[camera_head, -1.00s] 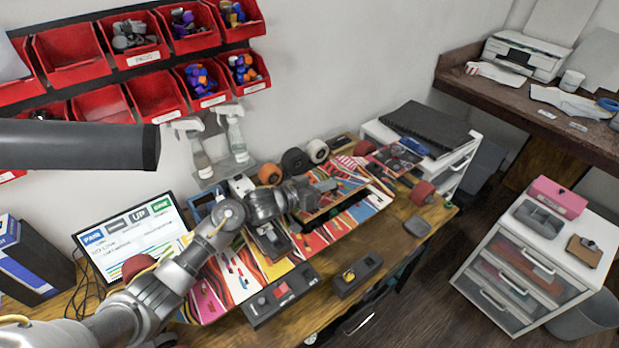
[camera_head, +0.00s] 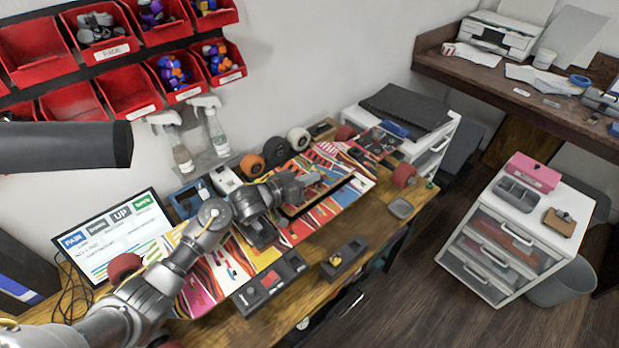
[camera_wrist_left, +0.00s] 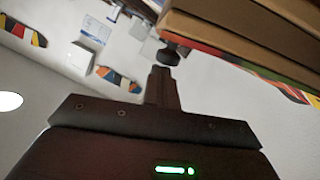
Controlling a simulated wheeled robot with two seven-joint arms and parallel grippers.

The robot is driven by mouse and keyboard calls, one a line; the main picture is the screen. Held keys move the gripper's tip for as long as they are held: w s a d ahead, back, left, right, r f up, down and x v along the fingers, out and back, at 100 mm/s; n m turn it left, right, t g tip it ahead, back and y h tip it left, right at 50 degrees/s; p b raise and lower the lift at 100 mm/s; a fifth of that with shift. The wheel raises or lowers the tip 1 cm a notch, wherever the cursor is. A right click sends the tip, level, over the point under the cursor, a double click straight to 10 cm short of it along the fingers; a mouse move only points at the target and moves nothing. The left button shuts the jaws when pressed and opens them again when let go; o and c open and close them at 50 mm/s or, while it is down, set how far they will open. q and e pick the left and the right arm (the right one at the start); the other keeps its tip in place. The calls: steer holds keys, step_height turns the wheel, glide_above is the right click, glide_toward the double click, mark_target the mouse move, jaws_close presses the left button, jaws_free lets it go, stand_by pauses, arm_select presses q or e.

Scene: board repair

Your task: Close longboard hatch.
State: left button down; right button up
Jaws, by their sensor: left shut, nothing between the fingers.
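The longboard (camera_head: 222,272) lies along the workbench with a bright striped deck. Its hatch (camera_head: 343,180) is a striped panel in the right half of the deck, with a narrow dark gap (camera_head: 330,197) along its near side. The hatch looks nearly flat; I cannot tell its exact angle. My left gripper (camera_head: 315,179) is shut and empty at the left end of the hatch; I cannot tell whether it touches. In the left wrist view the shut fingers (camera_wrist_left: 167,58) are beside the brown layered board edge (camera_wrist_left: 245,38). My right gripper is out of view.
Wheels (camera_head: 276,152) stand behind the board. A dark tray (camera_head: 270,284) and a small black box (camera_head: 344,257) lie along the front of the bench. Spray bottles (camera_head: 180,150) and red bins (camera_head: 130,92) are at the wall. A drawer unit (camera_head: 500,260) stands at right.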

arm_select(q)
steer(key=r+p, duration=0.2)
steer(key=a+r+p, duration=0.1)
steer(key=r+p, duration=0.1)
steer(key=shift+w+r, duration=0.15)
steer(key=shift+r, duration=0.1)
steer(key=shift+s+a+f+b, duration=0.4)
steer(key=shift+s+a+b, duration=0.2)
steer(key=shift+s+a, duration=0.2)
steer(key=b+v, duration=0.1)
steer(key=v, duration=0.6)
steer(key=shift+s+a+r, duration=0.15)
steer(key=shift+a+r, duration=0.05)
steer(key=shift+r, duration=0.15)
